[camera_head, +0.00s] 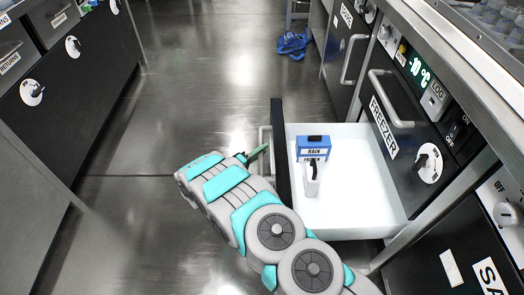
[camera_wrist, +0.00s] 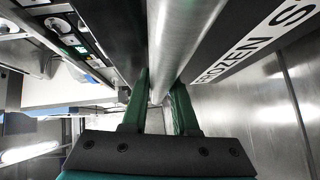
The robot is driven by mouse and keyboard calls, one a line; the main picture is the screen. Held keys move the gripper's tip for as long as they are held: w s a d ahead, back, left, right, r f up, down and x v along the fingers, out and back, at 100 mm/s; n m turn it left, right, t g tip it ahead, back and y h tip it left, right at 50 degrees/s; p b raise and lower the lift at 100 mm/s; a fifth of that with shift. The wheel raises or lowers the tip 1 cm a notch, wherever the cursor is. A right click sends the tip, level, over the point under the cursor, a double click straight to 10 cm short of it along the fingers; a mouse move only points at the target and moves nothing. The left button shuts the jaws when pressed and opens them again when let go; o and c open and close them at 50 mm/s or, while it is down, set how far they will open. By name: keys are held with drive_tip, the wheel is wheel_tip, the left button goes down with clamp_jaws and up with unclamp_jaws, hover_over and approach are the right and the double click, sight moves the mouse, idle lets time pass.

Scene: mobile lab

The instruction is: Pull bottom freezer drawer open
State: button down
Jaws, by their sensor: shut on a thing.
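The bottom freezer drawer (camera_head: 355,190) stands pulled out under the black front marked FREEZER (camera_head: 383,127). Its white inside shows in the head view. Its dark front (camera_head: 281,150) faces left into the aisle; in the wrist view the front (camera_wrist: 225,45) reads "FROZEN S", the rest cut off. The metal bar handle (camera_head: 264,132) is on that front and runs through the wrist view (camera_wrist: 172,40). My gripper (camera_head: 257,154) is at the handle. In the wrist view its green fingers (camera_wrist: 160,95) lie on both sides of the bar, shut on it.
A blue labelled box (camera_head: 313,142) and a small white item (camera_head: 311,180) are in the drawer. Black cabinets with knobs (camera_head: 32,92) line the left side of the aisle. A blue crumpled thing (camera_head: 292,43) lies on the floor farther back. The floor (camera_head: 160,110) between is clear.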

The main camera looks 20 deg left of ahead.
drive_tip(key=c, duration=0.7)
unclamp_jaws()
drive_tip(key=v, duration=0.7)
drive_tip(key=shift+s+a, duration=0.25)
drive_tip(key=shift+s, duration=0.1)
